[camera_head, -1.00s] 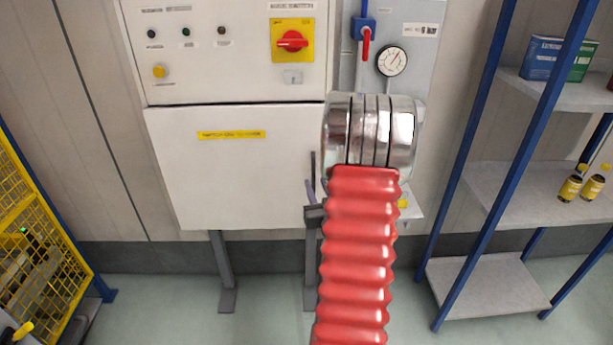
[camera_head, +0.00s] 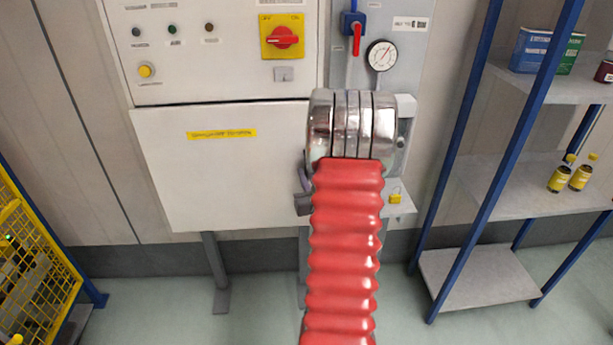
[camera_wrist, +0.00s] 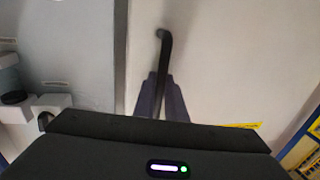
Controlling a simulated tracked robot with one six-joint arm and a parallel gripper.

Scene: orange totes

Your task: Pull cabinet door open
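The cabinet door (camera_head: 220,165) is the white lower panel with a yellow label, and it looks closed or nearly so. It fills the right part of the wrist view (camera_wrist: 235,60). Its dark bar handle (camera_wrist: 163,55) stands near the door's edge. My gripper (camera_wrist: 160,100) has its two dark purple fingers close on either side of the handle, with little gap visible. It looks shut on the handle, though the contact itself is partly hidden. In the head view my gripper (camera_head: 303,190) is at the door's right edge, mostly hidden behind my red arm.
Above the door is a control panel (camera_head: 215,75) with a red switch (camera_head: 284,37). A gauge (camera_head: 381,56) and a red-handled valve (camera_head: 356,35) are to the right. A blue-framed shelf (camera_head: 480,275) stands farther right, and a yellow mesh fence (camera_head: 35,260) at the left.

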